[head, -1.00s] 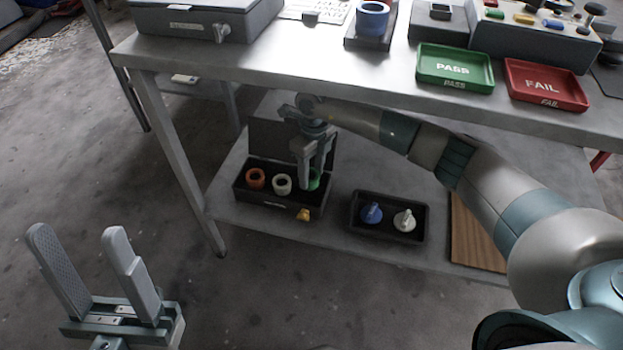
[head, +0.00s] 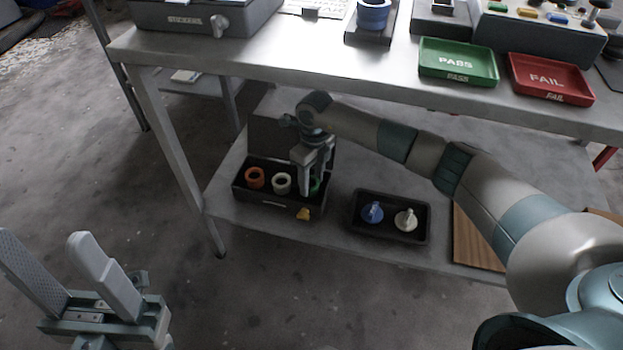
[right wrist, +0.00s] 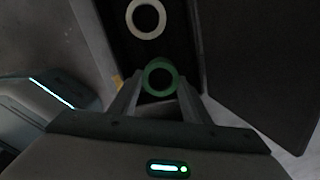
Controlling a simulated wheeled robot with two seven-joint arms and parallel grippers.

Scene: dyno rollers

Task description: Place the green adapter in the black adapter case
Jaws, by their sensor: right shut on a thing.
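The green adapter (right wrist: 159,66) is a ring between the fingers of my right gripper in the right wrist view. In the head view the green adapter (head: 315,186) is mostly hidden by the fingers. My right gripper (head: 312,185) is shut on it, pointing down at the right end of the open black adapter case (head: 275,203) on the lower shelf. I cannot tell whether the adapter touches the case floor. An orange adapter (head: 254,178) and a whitish adapter (head: 281,184) stand in the case. My left gripper (head: 45,255) is open and empty at the lower left.
A black tray (head: 390,237) with a blue and a white knobbed piece lies right of the case. A wooden board (head: 473,240) is farther right. The tabletop (head: 330,62) above carries a green PASS tray (head: 458,62) and a red FAIL tray (head: 550,79).

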